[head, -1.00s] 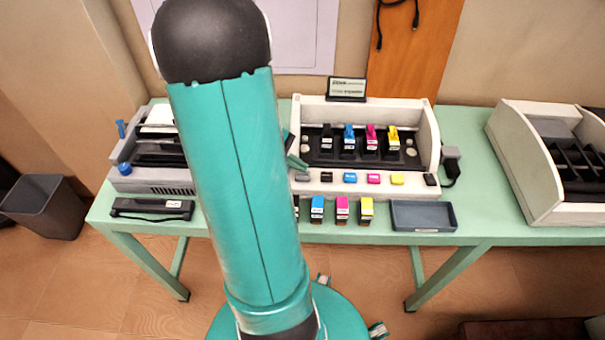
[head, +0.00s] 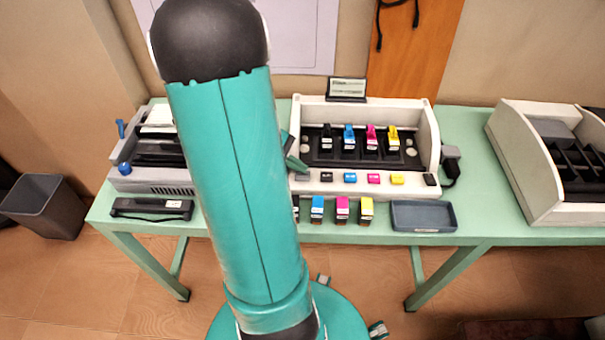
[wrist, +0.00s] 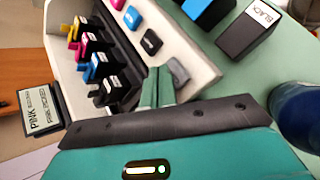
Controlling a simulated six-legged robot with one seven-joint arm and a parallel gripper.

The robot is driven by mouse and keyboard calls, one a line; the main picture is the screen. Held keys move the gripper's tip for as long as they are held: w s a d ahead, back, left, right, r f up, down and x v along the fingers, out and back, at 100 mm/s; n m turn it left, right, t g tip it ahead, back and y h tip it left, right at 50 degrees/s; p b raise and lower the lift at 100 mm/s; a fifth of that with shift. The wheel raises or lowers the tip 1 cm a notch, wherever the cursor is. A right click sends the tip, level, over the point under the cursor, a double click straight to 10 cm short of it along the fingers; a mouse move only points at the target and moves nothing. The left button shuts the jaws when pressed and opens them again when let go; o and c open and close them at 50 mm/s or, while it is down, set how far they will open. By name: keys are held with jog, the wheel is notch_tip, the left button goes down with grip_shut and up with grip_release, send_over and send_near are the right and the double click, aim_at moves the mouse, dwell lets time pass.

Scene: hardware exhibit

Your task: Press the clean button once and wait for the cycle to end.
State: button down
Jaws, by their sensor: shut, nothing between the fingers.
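The white printer (head: 436,135) stands on the green table with black, cyan, magenta and yellow cartridges seated inside. Along its front ledge are a black button (head: 326,177), a cyan button (head: 350,178), a magenta button (head: 374,179), a yellow button (head: 397,179) and a dark button (head: 430,180) at the right end. A grey button (wrist: 179,72) shows in the wrist view. No label tells which is the clean button. My gripper (head: 299,165) is shut and empty, its tips right at the grey button; contact is unclear.
Loose cartridges, including a cyan one (head: 317,207) and a yellow one (head: 366,209), stand before the printer. A blue-grey tray (head: 423,216) lies to their right. A sign (head: 346,88) stands behind. A grey machine (head: 150,178) is at left, a white sorter (head: 535,165) at right.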

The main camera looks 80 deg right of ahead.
aim_at(298, 175)
jog(key=shift+f, duration=0.7)
dwell(0.7)
jog(key=shift+r, duration=0.95)
jog(key=shift+r, duration=2.5)
